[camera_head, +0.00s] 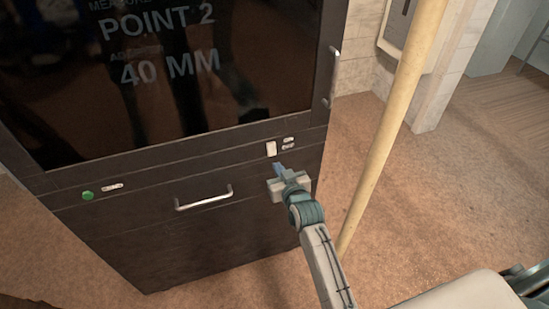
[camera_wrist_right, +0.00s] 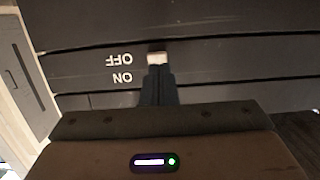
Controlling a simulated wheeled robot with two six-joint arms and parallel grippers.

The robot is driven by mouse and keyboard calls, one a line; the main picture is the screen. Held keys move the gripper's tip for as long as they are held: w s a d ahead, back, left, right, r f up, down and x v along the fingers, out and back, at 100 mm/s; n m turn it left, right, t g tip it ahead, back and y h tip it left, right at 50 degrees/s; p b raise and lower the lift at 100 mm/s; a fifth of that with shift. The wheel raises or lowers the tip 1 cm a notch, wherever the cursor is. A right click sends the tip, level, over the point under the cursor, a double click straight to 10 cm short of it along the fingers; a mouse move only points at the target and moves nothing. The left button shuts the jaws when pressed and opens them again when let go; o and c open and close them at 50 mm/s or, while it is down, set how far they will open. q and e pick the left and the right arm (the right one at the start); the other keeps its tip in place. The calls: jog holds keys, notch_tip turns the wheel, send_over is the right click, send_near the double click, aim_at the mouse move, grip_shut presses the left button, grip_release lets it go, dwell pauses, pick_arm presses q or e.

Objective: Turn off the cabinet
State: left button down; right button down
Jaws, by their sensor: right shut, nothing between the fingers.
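The dark cabinet (camera_head: 130,245) stands at the left of the head view, its large screen (camera_head: 250,60) showing "POINT 2" and "40 MM". A small white switch (camera_head: 271,148) sits on its front strip, beside two small labels (camera_head: 288,143). In the right wrist view the switch (camera_wrist_right: 157,57) is beside upside-down OFF and ON lettering. My right gripper (camera_head: 279,167) is shut and empty, just below the switch in the head view. Its fingertips (camera_wrist_right: 158,69) overlap the switch's lower edge in the wrist view; I cannot tell whether they touch. My left gripper is not in view.
A green round button (camera_head: 88,196) sits at the strip's left. A drawer handle (camera_head: 204,198) and a side handle (camera_head: 335,77) stick out from the cabinet. A yellow pole (camera_head: 392,125) stands right of my right arm. Brown floor (camera_head: 455,190) is open at the right.

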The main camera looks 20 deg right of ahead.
aim_at(271, 149)
jog(key=w, duration=0.2)
jog(key=w+p, duration=0.1)
jog(key=w, duration=0.1)
jog(key=shift+w+f, duration=0.1)
jog(key=shift+f, duration=0.3)
jog(key=shift+a, duration=0.1)
jog(key=shift+w+f+t+b, duration=0.15)
jog(key=shift+w+t+b, duration=0.25)
jog(key=shift+b, duration=0.6)
jog(key=shift+s, duration=0.1)
